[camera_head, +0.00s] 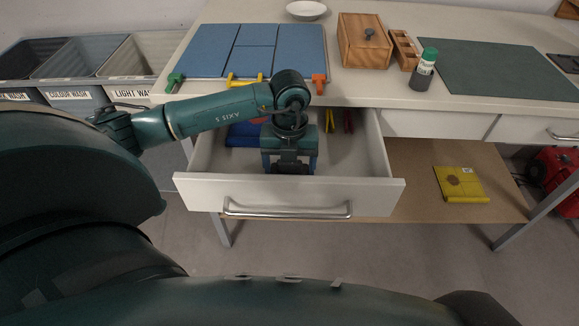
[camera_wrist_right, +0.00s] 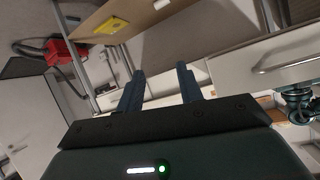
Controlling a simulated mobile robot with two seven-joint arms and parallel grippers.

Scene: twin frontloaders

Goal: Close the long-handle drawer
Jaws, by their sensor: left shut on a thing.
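The long-handle drawer (camera_head: 195,187) stands pulled out under the worktop in the head view. Its long metal handle (camera_head: 290,212) runs across the white front panel. My left gripper (camera_head: 290,169) reaches down into the drawer, just behind the front panel's top edge. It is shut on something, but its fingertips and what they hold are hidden. In the right wrist view, my right gripper (camera_wrist_right: 160,83) is open and empty, its two fingers apart. A long handle (camera_wrist_right: 287,58) on a white front shows at the right there.
Blue and red things (camera_head: 243,130) lie in the drawer. A blue board (camera_head: 215,48), wooden box (camera_head: 364,42) and green-capped bottle (camera_head: 424,72) stand on the worktop. A yellow item (camera_head: 459,184) lies on the lower shelf. Floor before the drawer is clear.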

